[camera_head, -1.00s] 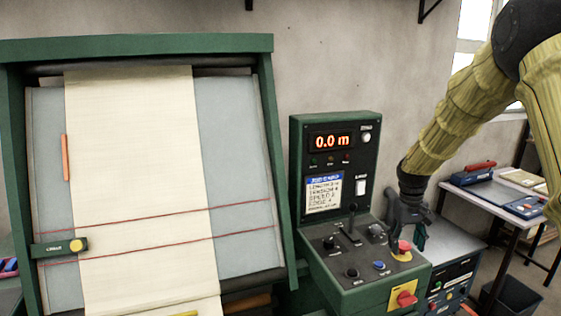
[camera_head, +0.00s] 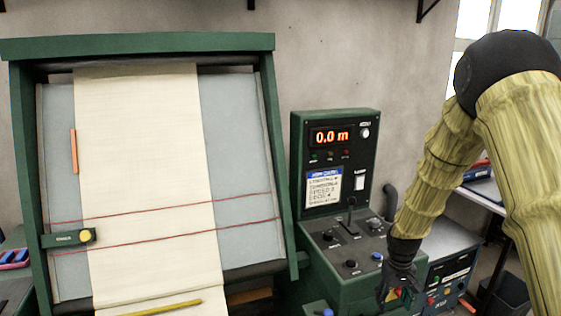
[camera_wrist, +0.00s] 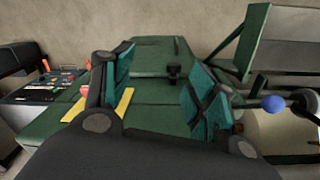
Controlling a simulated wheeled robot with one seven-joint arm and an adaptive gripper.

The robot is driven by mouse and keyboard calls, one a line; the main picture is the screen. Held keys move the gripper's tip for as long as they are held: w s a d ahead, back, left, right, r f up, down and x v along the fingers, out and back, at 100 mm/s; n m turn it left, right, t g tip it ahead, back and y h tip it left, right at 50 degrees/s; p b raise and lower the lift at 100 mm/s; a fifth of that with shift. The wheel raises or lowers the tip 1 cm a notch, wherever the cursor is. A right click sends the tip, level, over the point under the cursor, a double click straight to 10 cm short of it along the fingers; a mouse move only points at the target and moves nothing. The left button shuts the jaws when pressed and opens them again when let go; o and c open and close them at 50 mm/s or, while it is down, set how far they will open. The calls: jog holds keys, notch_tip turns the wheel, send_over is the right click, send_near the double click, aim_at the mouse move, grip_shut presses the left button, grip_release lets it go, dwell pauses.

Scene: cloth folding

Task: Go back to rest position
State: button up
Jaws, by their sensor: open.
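My gripper (camera_head: 395,288) hangs at the end of my yellow-sleeved arm, low in front of the right part of the green control console (camera_head: 340,285). In the wrist view its two teal-padded fingers (camera_wrist: 160,90) are spread apart with nothing between them. The console lies beyond the fingers, with a small dark knob or lever (camera_wrist: 174,72) showing between them. The gripper hides part of the console's lower right front. I cannot tell from the head view how far it is from the console face.
A green-framed inspection board (camera_head: 230,130) with cream cloth (camera_head: 145,180) stands left. The console display (camera_head: 331,137) reads 0.0 m. A blue-ended knob (camera_wrist: 273,104) is near the right finger in the wrist view. A grey cabinet (camera_head: 452,265) stands right of the console.

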jog(key=s+a+f, duration=0.3)
jog(key=s+f, duration=0.5)
jog(key=f, duration=0.2)
jog(key=s+a+f, duration=0.2)
jog(key=s+f, duration=0.6)
jog(key=f, duration=0.1)
jog(key=s+a+f, duration=0.1)
jog(key=s+f, duration=0.1)
jog(key=s, duration=0.6)
jog(key=s+a+f+b, duration=0.1)
jog(key=s+a+f, duration=0.1)
jog(key=s, duration=0.7)
jog(key=s+a+f, duration=0.2)
jog(key=s+f, duration=0.1)
jog(key=s, duration=0.5)
jog(key=shift+s+f+m+y, duration=0.2)
jog(key=shift+s+m+y, duration=0.1)
jog(key=shift+m, duration=0.1)
